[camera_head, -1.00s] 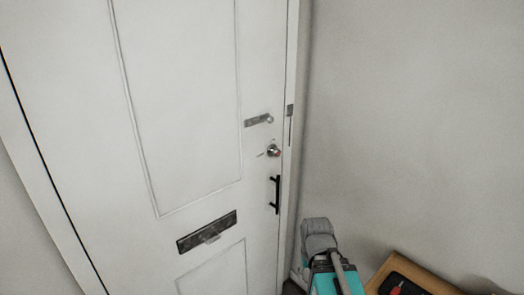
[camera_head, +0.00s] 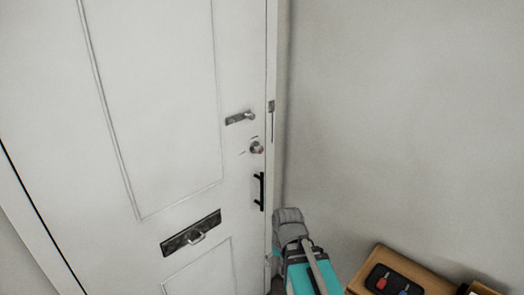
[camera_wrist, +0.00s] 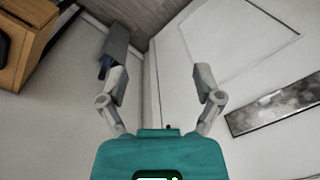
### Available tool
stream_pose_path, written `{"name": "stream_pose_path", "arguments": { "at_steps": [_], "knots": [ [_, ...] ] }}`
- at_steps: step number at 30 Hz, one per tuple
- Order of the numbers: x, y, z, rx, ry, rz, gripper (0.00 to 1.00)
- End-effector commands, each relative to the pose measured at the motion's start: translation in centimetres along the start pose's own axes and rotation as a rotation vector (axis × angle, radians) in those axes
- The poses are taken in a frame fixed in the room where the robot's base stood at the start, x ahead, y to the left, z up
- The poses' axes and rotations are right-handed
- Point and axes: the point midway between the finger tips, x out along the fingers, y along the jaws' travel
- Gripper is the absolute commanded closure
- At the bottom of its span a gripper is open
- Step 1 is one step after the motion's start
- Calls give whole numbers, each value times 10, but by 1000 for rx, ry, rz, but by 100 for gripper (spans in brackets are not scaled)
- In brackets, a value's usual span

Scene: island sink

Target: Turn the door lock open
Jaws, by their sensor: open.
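The white door (camera_head: 150,90) fills the left of the head view. A small round metal lock (camera_head: 256,147) sits near its right edge, below a grey latch bar with a knob (camera_head: 240,118) and above a black pull handle (camera_head: 260,191). I cannot read the lock's exact turn position. My gripper (camera_wrist: 160,58) is open and empty in the wrist view, its two grey fingers spread wide. My arm is low at the door's right edge in the head view, below the lock and apart from it. The lock is not visible in the wrist view.
A dark letter plate (camera_head: 190,233) is low on the door; it also shows in the wrist view (camera_wrist: 275,105). A wooden cabinet (camera_head: 420,270) with a dark tray (camera_head: 393,280) stands at the lower right. A plain wall (camera_head: 400,120) is on the right.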

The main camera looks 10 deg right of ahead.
Motion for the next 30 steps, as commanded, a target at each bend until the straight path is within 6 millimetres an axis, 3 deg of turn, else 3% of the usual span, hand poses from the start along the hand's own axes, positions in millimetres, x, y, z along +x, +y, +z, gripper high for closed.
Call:
{"name": "stream_pose_path", "arguments": {
  "at_steps": [8, 17, 23, 30],
  "knots": [
    [-5, -30, -67, 298, 77, -292, 16],
    [-42, -45, -165, 784, 86, -759, 16],
    [-82, -31, -231, 1111, 10, -1089, 16],
    [-130, 7, -298, 1450, -168, -1466, 16]
  ]
}}
